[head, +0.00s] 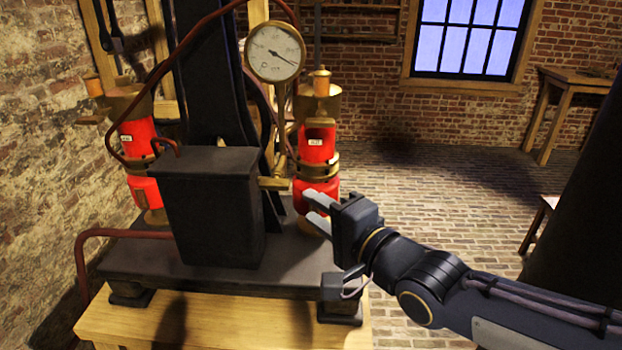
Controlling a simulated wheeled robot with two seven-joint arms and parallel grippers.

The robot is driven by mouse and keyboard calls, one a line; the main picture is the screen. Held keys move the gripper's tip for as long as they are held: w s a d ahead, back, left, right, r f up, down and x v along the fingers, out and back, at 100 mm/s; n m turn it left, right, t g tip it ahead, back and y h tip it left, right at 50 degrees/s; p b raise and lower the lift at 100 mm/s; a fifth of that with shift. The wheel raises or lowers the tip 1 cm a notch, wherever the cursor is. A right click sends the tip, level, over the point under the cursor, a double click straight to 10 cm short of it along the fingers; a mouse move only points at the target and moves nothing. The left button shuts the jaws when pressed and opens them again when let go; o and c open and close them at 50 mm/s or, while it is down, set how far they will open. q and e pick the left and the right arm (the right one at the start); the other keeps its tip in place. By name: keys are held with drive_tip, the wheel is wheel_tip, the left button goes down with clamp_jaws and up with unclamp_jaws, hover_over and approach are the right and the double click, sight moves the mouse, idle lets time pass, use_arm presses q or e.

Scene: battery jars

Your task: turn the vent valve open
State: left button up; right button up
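A brass fitting (275,183) sits at the foot of the gauge stem, beside the dark box. It may be the vent valve, but I cannot tell its handle or whether it is open. My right gripper (308,206) comes in from the lower right. Its two pale fingers are apart with nothing seen between them. They are just in front of the lower part of the right red jar (317,143) and to the right of the brass fitting; I cannot tell whether they touch the jar. My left gripper is not in view.
A round gauge (275,52) stands above the dark box (212,210). Another red jar (138,138) is at the left. The dark base plate (300,262) rests on a wooden table (225,322). Brick floor (440,185) is open to the right.

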sight(281, 188)
drive_tip(key=shift+s+a+r+y, duration=0.1)
drive_tip(key=shift+a+r+y, duration=0.25)
drive_tip(key=shift+a, duration=0.3)
drive_tip(key=shift+a+r+y, duration=0.15)
drive_tip(key=shift+a+r, duration=0.25)
drive_tip(key=shift+a, duration=0.2)
drive_tip(key=p+x, duration=0.1)
drive_tip(key=x, duration=0.6)
drive_tip(key=shift+p, duration=0.35)
clamp_jaws()
